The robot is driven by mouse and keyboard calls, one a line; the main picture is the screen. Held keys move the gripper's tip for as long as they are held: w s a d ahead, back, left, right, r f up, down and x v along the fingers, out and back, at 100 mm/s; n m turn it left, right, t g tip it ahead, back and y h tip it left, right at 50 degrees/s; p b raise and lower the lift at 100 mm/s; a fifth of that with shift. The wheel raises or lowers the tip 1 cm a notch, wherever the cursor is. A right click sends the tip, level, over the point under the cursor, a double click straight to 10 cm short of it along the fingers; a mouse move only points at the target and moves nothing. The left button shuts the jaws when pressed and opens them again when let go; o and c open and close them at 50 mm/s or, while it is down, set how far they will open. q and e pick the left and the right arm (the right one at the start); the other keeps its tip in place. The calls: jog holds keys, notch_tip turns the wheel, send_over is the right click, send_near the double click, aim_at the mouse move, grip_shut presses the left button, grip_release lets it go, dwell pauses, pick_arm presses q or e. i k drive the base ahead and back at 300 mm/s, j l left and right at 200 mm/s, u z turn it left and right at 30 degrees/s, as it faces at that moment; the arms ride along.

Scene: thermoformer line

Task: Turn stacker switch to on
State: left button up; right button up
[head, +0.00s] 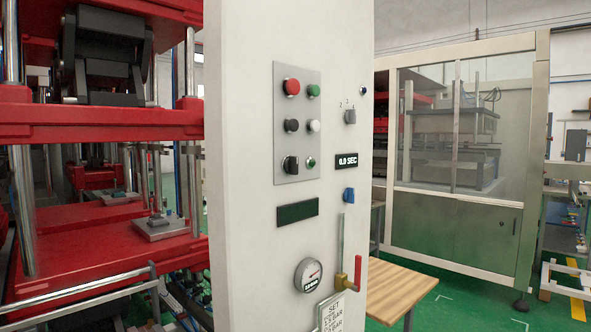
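A white control column (243,120) stands in the middle of the head view. Its grey button plate (301,100) carries a red button (291,87), a green button (314,90), a dark knob (291,126), a white button (314,125), a black rotary switch (290,165) and a small green button (311,162). To the right are a grey selector (350,116) with number marks and a blue knob (349,194). I cannot tell which is the stacker switch, as no such label is legible. Neither gripper is in view.
A display (349,161) reads 0.0 SEC. Below are a dark screen (297,211), a gauge (308,275) and a red-handled lever (357,272). A red press (100,122) stands left. A wooden table (400,285) and a glazed machine cabinet (450,235) stand right.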

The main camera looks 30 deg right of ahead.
aim_at(291, 164)
jog(key=l+u, duration=0.2)
jog(key=l, duration=0.9)
jog(key=l+u, duration=0.2)
jog(key=l, duration=0.9)
jog(key=l+u, duration=0.2)
jog(key=l, duration=0.9)
